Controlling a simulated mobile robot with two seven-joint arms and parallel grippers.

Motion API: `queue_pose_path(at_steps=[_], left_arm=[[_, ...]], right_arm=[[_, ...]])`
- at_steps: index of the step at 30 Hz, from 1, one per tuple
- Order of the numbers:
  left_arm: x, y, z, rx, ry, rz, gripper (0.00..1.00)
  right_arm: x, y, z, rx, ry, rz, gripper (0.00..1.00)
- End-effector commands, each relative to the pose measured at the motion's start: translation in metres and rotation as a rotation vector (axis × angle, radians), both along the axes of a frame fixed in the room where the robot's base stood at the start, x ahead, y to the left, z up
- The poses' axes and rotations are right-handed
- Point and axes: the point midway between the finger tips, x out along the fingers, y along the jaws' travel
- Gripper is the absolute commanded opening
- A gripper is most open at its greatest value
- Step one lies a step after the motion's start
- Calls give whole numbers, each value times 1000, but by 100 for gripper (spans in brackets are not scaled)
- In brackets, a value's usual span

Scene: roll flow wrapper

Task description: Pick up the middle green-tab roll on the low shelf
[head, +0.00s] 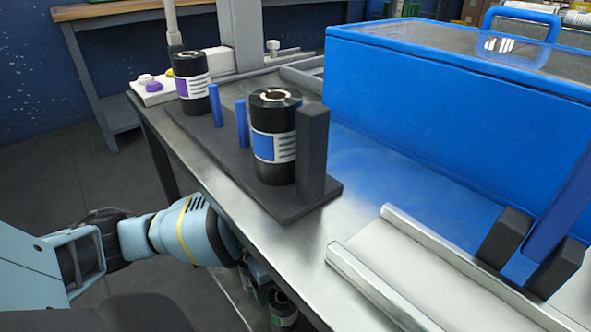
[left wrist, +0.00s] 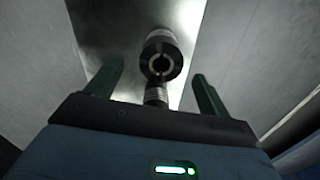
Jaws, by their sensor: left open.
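In the head view my left arm (head: 187,231) reaches in under the tabletop, and the table edge hides its fingers. In the left wrist view my left gripper (left wrist: 158,68) is open, with one dark finger on each side. A black roll (left wrist: 158,42) with a pale label lies in line with the gap, its hollow core end facing the camera. A second, smaller-looking roll (left wrist: 155,96) shows just below it. The fingers look apart from both. In the head view a green-labelled roll (head: 283,310) shows below the table edge. I cannot tell which roll is the middle one. My right gripper is out of view.
The metal tabletop edge (head: 278,262) lies above the low shelf. On top, a dark holder (head: 307,207) carries a blue-labelled roll (head: 274,140) and a purple-labelled roll (head: 191,80). A blue machine box (head: 440,110) and a white chute (head: 390,262) stand to the right.

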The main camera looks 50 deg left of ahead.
Motion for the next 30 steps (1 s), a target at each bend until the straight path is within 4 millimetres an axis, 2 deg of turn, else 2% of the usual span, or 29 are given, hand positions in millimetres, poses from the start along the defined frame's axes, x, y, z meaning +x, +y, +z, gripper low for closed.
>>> queue_pose_path(at_steps=[5,12,20,30], left_arm=[[0,0,-3,0,1,0,81],[0,0,-26,-1,2,1,81],[0,0,-32,0,1,1,81],[0,0,-76,-1,2,1,81]], right_arm=[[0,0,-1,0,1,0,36],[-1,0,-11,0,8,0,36],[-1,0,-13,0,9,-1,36],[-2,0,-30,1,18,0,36]])
